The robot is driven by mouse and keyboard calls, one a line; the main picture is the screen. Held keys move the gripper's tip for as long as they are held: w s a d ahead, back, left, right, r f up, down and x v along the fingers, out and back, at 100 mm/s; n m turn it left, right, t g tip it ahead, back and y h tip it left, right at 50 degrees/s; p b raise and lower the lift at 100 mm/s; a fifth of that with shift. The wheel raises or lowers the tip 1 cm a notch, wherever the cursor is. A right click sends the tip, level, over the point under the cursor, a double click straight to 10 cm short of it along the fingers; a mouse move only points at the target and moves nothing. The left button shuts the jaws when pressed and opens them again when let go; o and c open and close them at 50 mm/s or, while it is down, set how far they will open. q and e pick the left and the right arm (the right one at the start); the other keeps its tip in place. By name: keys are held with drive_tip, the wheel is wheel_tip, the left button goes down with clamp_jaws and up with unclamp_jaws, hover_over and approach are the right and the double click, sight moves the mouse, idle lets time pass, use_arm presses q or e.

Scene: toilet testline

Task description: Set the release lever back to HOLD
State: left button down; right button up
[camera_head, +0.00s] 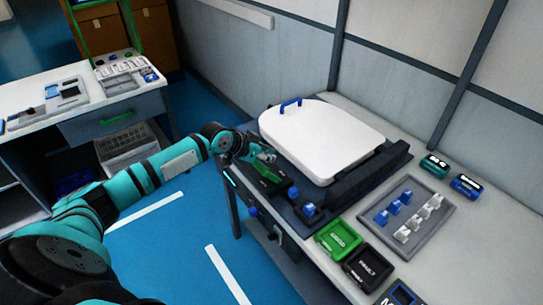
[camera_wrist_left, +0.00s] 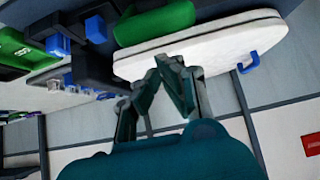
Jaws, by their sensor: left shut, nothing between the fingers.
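My left gripper (camera_head: 266,156) is at the front left edge of the test fixture, next to the white toilet lid (camera_head: 325,140). In the left wrist view my left gripper (camera_wrist_left: 172,72) has its fingertips together, with nothing seen between them. A green bar-shaped part (camera_head: 270,176), perhaps the release lever, is just beside and below the gripper in the head view. In the left wrist view a green rounded part (camera_wrist_left: 155,22) lies beyond the fingertips, apart from them in the picture. I cannot read any HOLD mark. My right gripper is not in view.
The lid has a blue handle (camera_head: 290,105) and lies on a dark base (camera_head: 385,160). A black block with a blue top (camera_head: 308,209), a green tray (camera_head: 337,238) and a black tray (camera_head: 367,267) are to the right. A grey rack (camera_head: 432,195) holds several small parts.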

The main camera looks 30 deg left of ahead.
use_arm(q)
drive_tip(key=shift+s+a+f, duration=0.15)
drive_tip(key=shift+s+a, duration=0.05)
drive_tip(key=shift+s, duration=0.25)
drive_tip(key=shift+s+a+f, duration=0.15)
drive_tip(key=shift+s, duration=0.35)
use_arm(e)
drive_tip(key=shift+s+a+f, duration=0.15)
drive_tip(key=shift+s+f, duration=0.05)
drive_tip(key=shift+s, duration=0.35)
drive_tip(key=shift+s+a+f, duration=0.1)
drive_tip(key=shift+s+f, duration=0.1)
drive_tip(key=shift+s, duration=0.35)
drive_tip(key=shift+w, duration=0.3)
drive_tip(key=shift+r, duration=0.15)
